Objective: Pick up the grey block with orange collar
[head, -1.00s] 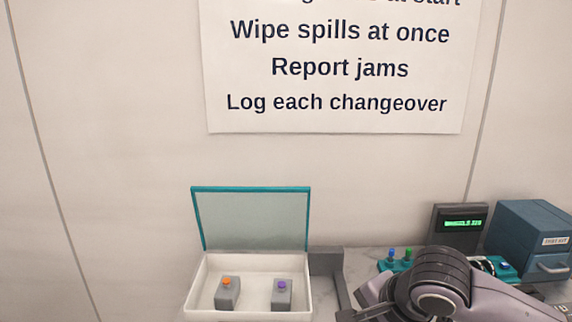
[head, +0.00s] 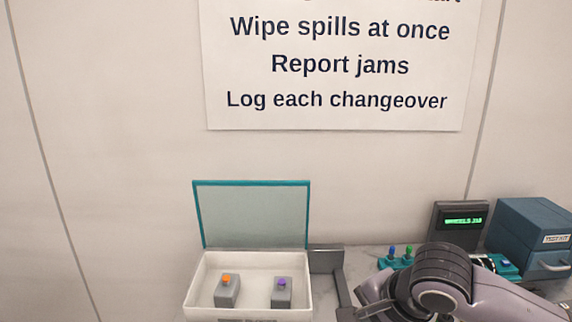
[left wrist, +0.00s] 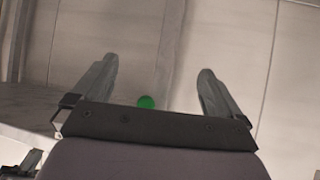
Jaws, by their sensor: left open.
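The grey block with an orange collar (head: 227,291) stands in the left part of an open white box (head: 197,300) in the head view. A similar grey block with a purple collar (head: 281,293) stands to its right in the same box. My left gripper (left wrist: 157,80) shows in the left wrist view with its two fingers wide apart and nothing between them. Wall panels lie beyond its fingers, and neither block shows in that view. My left gripper is not in the head view. An arm of mine enters the head view at the lower right, its gripper out of sight.
The box's teal-framed clear lid (head: 252,215) stands up at its back. A grey fixture (head: 326,262) stands just right of the box. Farther right are blue and green pegs (head: 408,250), a display (head: 461,222) and a blue test kit case (head: 530,235).

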